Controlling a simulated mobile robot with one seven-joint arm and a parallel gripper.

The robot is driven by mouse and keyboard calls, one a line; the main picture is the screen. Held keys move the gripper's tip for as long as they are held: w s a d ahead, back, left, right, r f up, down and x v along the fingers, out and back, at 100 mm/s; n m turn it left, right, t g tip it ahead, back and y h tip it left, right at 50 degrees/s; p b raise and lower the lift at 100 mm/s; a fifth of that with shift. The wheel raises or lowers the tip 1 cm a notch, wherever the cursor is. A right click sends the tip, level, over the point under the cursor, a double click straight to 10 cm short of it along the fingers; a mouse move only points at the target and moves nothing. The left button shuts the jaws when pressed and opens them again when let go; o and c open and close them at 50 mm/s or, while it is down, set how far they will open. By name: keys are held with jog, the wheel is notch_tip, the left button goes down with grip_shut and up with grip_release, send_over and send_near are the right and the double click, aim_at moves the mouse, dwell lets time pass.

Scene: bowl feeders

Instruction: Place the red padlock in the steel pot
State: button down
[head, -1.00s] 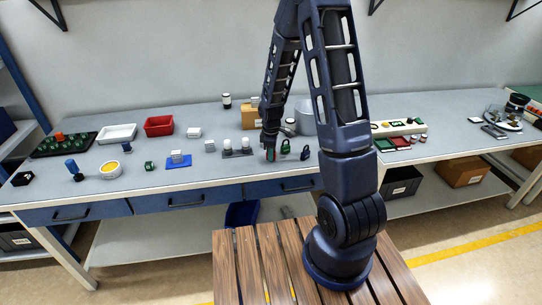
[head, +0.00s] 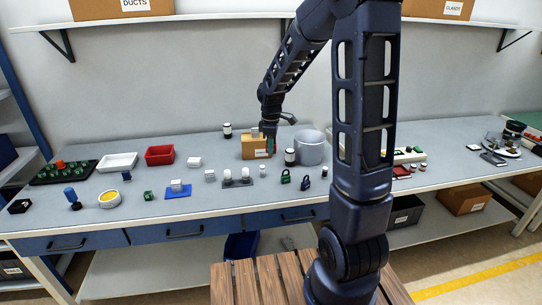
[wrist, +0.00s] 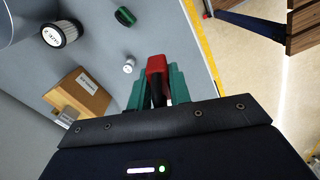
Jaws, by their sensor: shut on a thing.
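My gripper (wrist: 158,88) has green fingers shut on the red padlock (wrist: 156,65), which sticks out beyond the fingertips in the wrist view. In the head view my gripper (head: 270,146) hangs above the bench, in front of the cardboard box and left of the pot; the padlock cannot be made out there. The steel pot (head: 310,150) stands upright and open at the back of the bench. Its grey side also shows at the upper left of the wrist view (wrist: 22,18). The padlock is outside the pot.
The cardboard box (head: 250,148) is beside my gripper. A small bottle (head: 263,171) stands nearby.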

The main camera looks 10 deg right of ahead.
jog(key=shift+r, duration=0.4)
jog(key=shift+w+d, duration=0.2)
jog(key=shift+w, duration=0.15)
jog(key=w+d+n, duration=0.4)
jog(key=w+d, duration=1.7)
jog(key=d, duration=0.3)
jog(key=f, duration=1.9)
jog(key=shift+w+a+f, duration=0.15)
jog(key=shift+a+f, duration=0.05)
jog(key=shift+f, duration=0.1)
jog(key=c, duration=1.3)
grip_release()
